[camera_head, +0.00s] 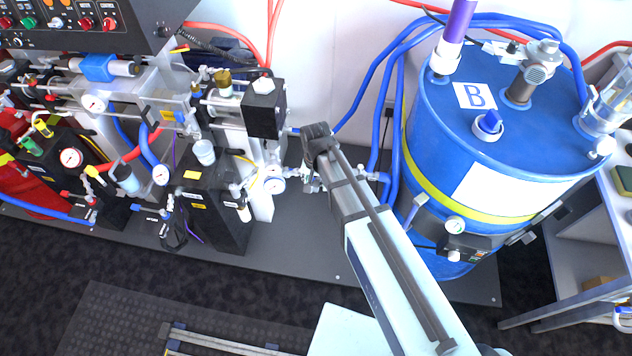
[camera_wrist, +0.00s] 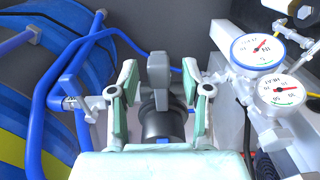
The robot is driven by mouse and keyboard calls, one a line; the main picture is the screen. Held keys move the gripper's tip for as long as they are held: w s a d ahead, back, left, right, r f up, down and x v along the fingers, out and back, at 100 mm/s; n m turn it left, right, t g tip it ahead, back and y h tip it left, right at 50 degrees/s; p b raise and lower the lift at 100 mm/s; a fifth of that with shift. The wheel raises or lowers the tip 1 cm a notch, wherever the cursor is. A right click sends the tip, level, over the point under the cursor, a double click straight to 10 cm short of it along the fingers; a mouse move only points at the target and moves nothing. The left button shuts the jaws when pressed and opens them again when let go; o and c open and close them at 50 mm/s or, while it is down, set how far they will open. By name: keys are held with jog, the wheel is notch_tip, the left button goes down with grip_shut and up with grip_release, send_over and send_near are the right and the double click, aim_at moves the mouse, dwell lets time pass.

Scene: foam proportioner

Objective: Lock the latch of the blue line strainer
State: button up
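In the wrist view, my gripper (camera_wrist: 159,82) is open, with one pale green padded finger on each side of an upright grey lever-like piece (camera_wrist: 158,72). A dark round body (camera_wrist: 162,122) sits below this piece, also between the fingers. They appear to be the strainer's latch and body, but I cannot tell for certain, nor whether the latch is locked. Gaps show between the fingers and the grey piece. In the head view, my arm covers most of the gripper and this spot, beside the blue line's metal fittings (camera_head: 373,176).
Two pressure gauges (camera_wrist: 268,70) stand close to the right of my gripper. Blue hoses (camera_wrist: 62,85) and a valve fitting (camera_wrist: 88,103) lie to its left. The blue drum marked B (camera_head: 500,140) stands right of my arm, the pump unit (camera_head: 215,190) left.

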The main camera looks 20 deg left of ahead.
aim_at(316, 183)
jog(key=shift+r, duration=0.1)
notch_tip(316, 183, up, 12)
dwell(0.7)
